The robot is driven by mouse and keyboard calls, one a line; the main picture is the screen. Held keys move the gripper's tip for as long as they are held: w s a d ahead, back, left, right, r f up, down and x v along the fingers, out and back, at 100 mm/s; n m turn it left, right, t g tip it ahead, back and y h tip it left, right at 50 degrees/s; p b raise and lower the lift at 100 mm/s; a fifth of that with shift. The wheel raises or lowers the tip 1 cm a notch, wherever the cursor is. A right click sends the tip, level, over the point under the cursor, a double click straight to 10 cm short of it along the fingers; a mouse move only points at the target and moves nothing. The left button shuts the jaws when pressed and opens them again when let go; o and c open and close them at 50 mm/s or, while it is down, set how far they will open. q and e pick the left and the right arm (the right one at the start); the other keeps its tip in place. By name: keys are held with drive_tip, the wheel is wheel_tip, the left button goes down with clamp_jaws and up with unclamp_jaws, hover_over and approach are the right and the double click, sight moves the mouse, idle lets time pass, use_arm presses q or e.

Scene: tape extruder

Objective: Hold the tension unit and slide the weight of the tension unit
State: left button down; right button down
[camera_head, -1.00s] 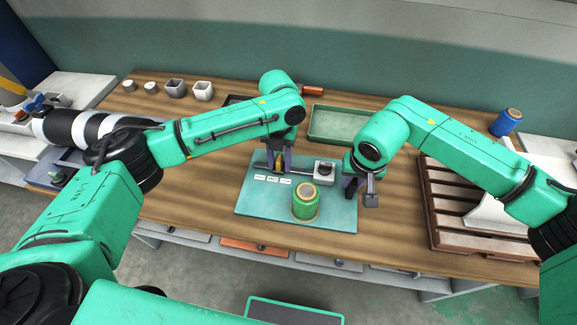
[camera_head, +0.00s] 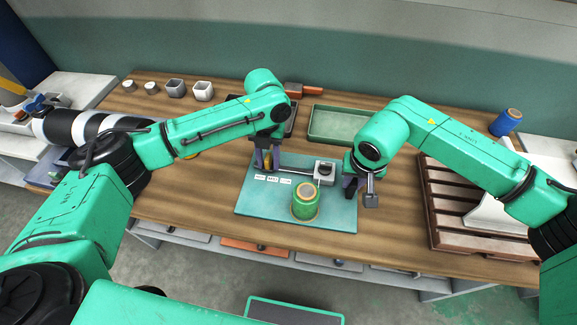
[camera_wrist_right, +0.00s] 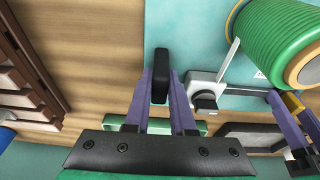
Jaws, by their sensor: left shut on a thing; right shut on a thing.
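The tension unit has a teal base plate (camera_head: 335,219) with several small white labels, a grey block (camera_head: 325,167) with a black knob, and a thin rod running left from the block. My left gripper (camera_head: 267,163) is shut around a yellow weight on the rod's left part. The weight (camera_wrist_right: 293,103) shows partly between its fingers in the right wrist view. My right gripper (camera_head: 352,184) is at the plate's right side.
A green roll with yellowish rims (camera_head: 305,203) stands on the plate, close in front of the rod. A green tray (camera_head: 340,140) lies behind the plate. A brown slatted rack (camera_head: 445,220) is to the right. Bare wooden table lies left of the plate.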

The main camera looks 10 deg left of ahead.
use_arm(q)
drive_tip(key=shift+a, duration=0.85)
drive_tip(key=c, duration=0.8)
unclamp_jaws()
drive_tip(key=shift+o, duration=0.2)
drive_tip(key=shift+w+d+r, duration=0.1)
drive_tip(key=shift+w+r, duration=0.1)
drive_tip(key=shift+r, duration=1.85)
drive_tip(key=shift+w+r, duration=0.2)
drive_tip(key=shift+r, duration=1.8)
drive_tip(key=o, duration=0.6)
drive_tip(key=shift+c, duration=0.2)
wheel_tip(320, 180, up, 8)
use_arm(e)
drive_tip(key=c, duration=0.7)
unclamp_jaws()
